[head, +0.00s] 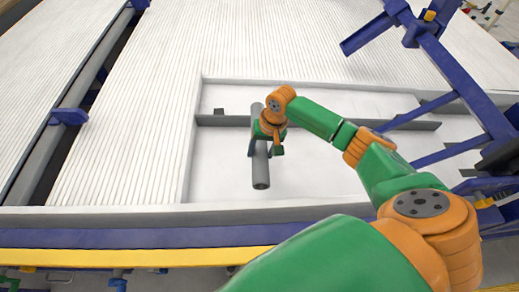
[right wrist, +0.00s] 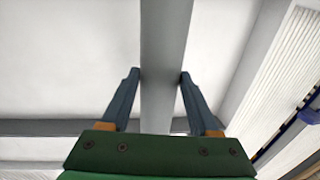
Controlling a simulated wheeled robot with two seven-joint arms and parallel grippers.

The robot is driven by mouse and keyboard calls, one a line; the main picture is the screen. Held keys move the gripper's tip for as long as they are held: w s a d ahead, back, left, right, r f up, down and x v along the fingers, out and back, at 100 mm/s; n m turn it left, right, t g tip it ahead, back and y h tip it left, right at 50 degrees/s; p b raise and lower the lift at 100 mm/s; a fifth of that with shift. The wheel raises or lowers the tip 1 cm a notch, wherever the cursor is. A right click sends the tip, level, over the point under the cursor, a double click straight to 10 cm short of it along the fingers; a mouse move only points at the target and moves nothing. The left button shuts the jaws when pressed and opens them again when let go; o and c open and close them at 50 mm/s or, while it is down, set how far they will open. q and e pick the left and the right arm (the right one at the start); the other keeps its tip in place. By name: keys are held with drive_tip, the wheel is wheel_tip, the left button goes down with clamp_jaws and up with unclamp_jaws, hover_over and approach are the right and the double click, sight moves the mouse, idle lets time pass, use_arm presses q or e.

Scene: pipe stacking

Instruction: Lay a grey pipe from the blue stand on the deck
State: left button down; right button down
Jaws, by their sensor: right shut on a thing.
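A grey pipe (head: 260,170) is in my right gripper (head: 266,150), in the middle of the head view. The pipe points toward and away from me, over the white recessed deck (head: 220,172). In the right wrist view the pipe (right wrist: 166,50) runs between the two fingers of the gripper (right wrist: 160,80), which are shut on it. I cannot tell whether the pipe touches the deck. The blue stand (head: 428,45) is at the upper right. My left gripper is not in view.
A grey crossbar (head: 390,124) spans the recess behind and beside the pipe. A raised rim (head: 190,140) edges the recess. A ribbed white panel (head: 125,130) lies left of it. A blue and yellow rail (head: 130,257) runs along the front. Bare deck lies left of the pipe.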

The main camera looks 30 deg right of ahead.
wheel_tip(320, 180, down, 7)
drive_tip(key=b, duration=0.8)
drive_tip(key=shift+f, duration=0.1)
wheel_tip(320, 180, down, 4)
drive_tip(key=shift+f+b, duration=0.1)
drive_tip(key=shift+b, duration=0.7)
drive_tip(key=shift+c, duration=0.2)
unclamp_jaws()
